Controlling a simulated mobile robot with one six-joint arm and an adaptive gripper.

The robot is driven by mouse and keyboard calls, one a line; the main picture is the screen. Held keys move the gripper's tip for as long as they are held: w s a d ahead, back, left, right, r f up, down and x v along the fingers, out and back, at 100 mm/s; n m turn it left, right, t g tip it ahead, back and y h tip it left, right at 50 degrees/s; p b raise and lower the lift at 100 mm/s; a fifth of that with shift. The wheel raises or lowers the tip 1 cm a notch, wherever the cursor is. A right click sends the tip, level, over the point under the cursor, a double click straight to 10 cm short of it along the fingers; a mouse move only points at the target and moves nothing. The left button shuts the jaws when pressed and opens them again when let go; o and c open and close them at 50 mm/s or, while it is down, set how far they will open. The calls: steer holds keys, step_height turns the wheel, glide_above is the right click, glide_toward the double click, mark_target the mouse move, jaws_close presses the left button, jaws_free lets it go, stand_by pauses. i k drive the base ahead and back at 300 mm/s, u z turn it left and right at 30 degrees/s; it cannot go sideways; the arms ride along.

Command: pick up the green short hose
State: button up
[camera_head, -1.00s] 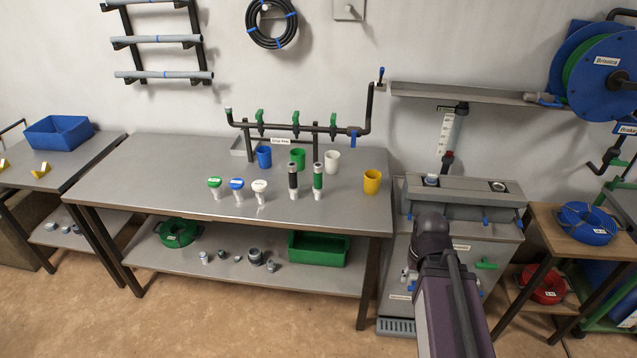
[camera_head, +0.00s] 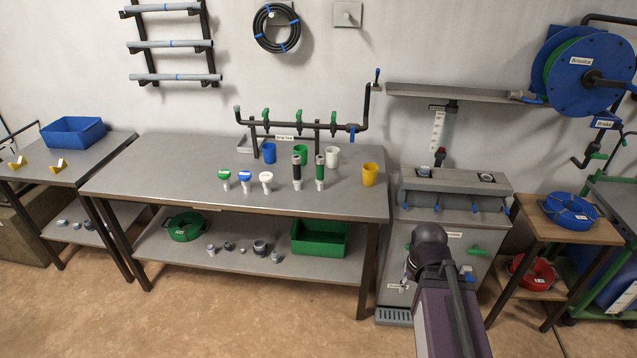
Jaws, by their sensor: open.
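My arm rises from the bottom edge, right of centre, in front of the grey cabinet. Its dark rounded joint is well short of the hose, to its lower right. My gripper's fingers do not show; the arm hides that area.
Green, blue and white capped fittings (camera_head: 245,180) stand left of the hoses. Blue, green, white and yellow cups (camera_head: 370,175) stand behind and to the right. A pipe manifold (camera_head: 290,125) rises at the bench's back. The bench's left half is clear. A grey cabinet (camera_head: 475,240) stands right.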

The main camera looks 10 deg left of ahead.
mark_target(320, 180)
steer(key=k, duration=0.25)
steer(key=u, duration=0.25)
steer(key=i, duration=1.3)
steer(key=z, duration=0.2)
